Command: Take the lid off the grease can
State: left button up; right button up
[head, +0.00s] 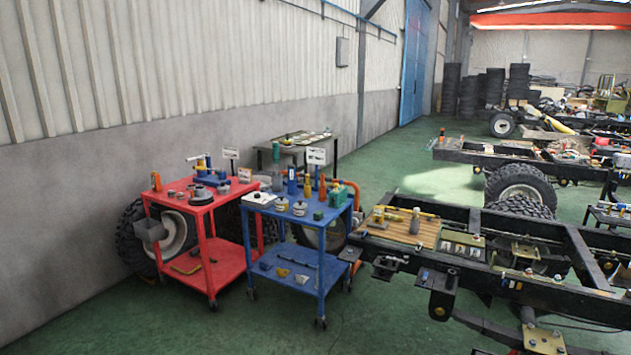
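Two small round lidded containers, a left one (281,205) and a right one (299,208), stand on the front part of the blue cart's top (318,222). A wider round container (201,196) with a dark top stands on the red cart's top (178,199). I cannot tell at this distance which of these, if any, is the grease can. The round containers look upright, and their lids are too small to make out clearly. Neither of my grippers shows in the head view.
A chassis frame (480,218) with a wooden board (400,228) carrying tools stands right of the blue cart. A grey table (300,148) stands behind the carts by the wall. Large tyres (133,240) lean behind the carts. The green floor in front is clear.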

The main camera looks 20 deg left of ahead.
aim_at(281, 200)
jog(key=i+j+u, duration=0.15)
jog(key=i+j, duration=0.7)
jog(key=i+j+u, duration=0.2)
jog(key=i+j, duration=0.65)
jog(key=i, duration=0.05)
